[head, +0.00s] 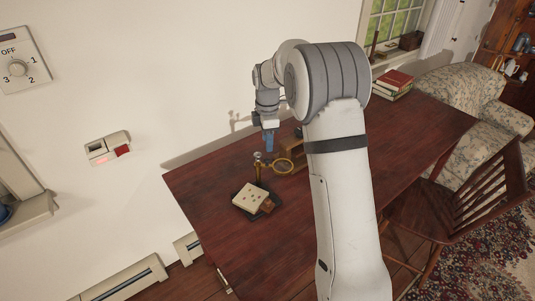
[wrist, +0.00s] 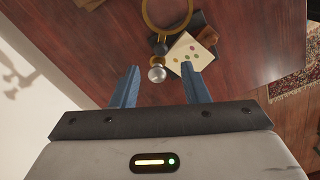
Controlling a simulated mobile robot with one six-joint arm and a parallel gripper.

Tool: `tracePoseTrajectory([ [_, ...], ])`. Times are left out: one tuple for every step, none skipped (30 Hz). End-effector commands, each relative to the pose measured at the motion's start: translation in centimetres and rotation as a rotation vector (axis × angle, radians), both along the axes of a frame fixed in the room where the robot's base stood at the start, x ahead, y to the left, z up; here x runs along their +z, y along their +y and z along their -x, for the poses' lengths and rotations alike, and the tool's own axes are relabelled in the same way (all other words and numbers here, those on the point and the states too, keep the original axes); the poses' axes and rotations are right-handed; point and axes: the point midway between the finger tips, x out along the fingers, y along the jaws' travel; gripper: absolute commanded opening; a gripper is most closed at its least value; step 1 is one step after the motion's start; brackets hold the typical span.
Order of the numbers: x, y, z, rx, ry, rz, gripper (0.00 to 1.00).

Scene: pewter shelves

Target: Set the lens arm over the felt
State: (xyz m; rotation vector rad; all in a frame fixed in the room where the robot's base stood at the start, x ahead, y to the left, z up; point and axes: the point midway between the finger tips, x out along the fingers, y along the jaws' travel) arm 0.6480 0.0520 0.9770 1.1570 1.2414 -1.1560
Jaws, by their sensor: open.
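The lens arm is a brass ring (head: 284,166) with a short bar to an upright brass post, topped by a silver knob (head: 257,155). The ring reaches to the right of the post, over bare wood and apart from the pad. The ring (wrist: 146,14) and silver knob (wrist: 157,74) also show in the wrist view. A cream pad with coloured spots (head: 248,196), likely the felt, lies on a dark base left of the ring; it shows in the wrist view (wrist: 190,50). My gripper (head: 268,148) is open and empty above the knob, its blue fingertips on either side of it in the wrist view.
A small brown block (head: 268,206) sits at the pad's corner. Behind the ring stands a wooden box (head: 298,132), partly hidden by my arm. Books (head: 393,83) lie at the table's far end. A chair (head: 470,195) stands at its right. The table's front left is clear.

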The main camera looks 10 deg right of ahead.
Motion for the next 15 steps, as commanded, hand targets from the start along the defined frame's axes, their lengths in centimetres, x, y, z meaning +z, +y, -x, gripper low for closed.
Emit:
tracePoseTrajectory([
  [-0.8, 0.0, 0.1, -0.001, 0.004, 0.0, 0.41],
  [-1.3, 0.0, 0.1, -0.001, 0.004, 0.0, 0.41],
  [-2.0, 0.0, 0.2, -0.002, 0.006, 0.0, 0.41],
  [-2.5, 0.0, 0.1, -0.002, 0.006, 0.0, 0.41],
  [-3.0, 0.0, 0.1, -0.002, 0.004, 0.0, 0.41],
  [-3.6, 0.0, 0.1, -0.002, 0.005, 0.0, 0.41],
  [-4.1, 0.0, 0.1, -0.002, 0.004, 0.0, 0.41],
  [-4.5, 0.0, 0.2, -0.003, 0.005, 0.0, 0.41],
  [-5.0, 0.0, 0.2, -0.003, 0.005, 0.0, 0.41],
  [-5.4, 0.0, 0.1, -0.003, 0.003, 0.0, 0.41],
  [-5.7, 0.0, 0.1, -0.003, 0.003, 0.0, 0.41],
  [-6.0, 0.0, 0.1, -0.003, 0.003, 0.0, 0.41],
  [-6.2, 0.0, 0.1, -0.003, 0.003, 0.0, 0.41],
  [-6.4, 0.0, 0.1, -0.003, 0.002, 0.0, 0.41],
  [-6.6, 0.0, 0.1, -0.003, 0.001, 0.0, 0.41],
])
